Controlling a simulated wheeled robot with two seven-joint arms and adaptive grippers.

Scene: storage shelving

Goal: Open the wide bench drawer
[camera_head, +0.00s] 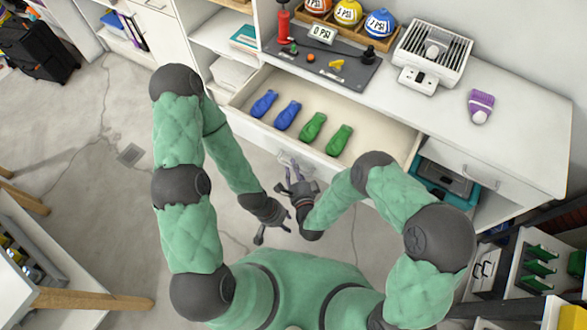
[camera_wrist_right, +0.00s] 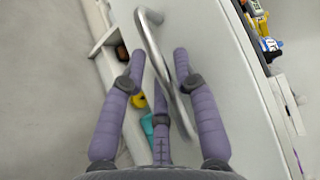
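The wide bench drawer (camera_head: 378,133) is pulled out from under the white bench top in the head view. Its inside shows, with two blue and two green limp pieces lying in it. A metal handle (camera_wrist_right: 160,58) crosses between the spread purple fingers of my right gripper (camera_wrist_right: 159,62) in the right wrist view. In the head view my right gripper (camera_head: 293,172) is at the drawer front, partly covering the handle. I cannot tell whether its fingers touch the bar. My left gripper (camera_head: 271,235) is lower, apart from the drawer, with its fingers spread and empty.
On the bench top stand a red pump (camera_head: 283,22) on a grey mat, a tray of coloured balls (camera_head: 347,13), a white grilled device (camera_head: 433,55) and a purple piece (camera_head: 481,106). A wooden-edged table (camera_head: 95,300) is at lower left.

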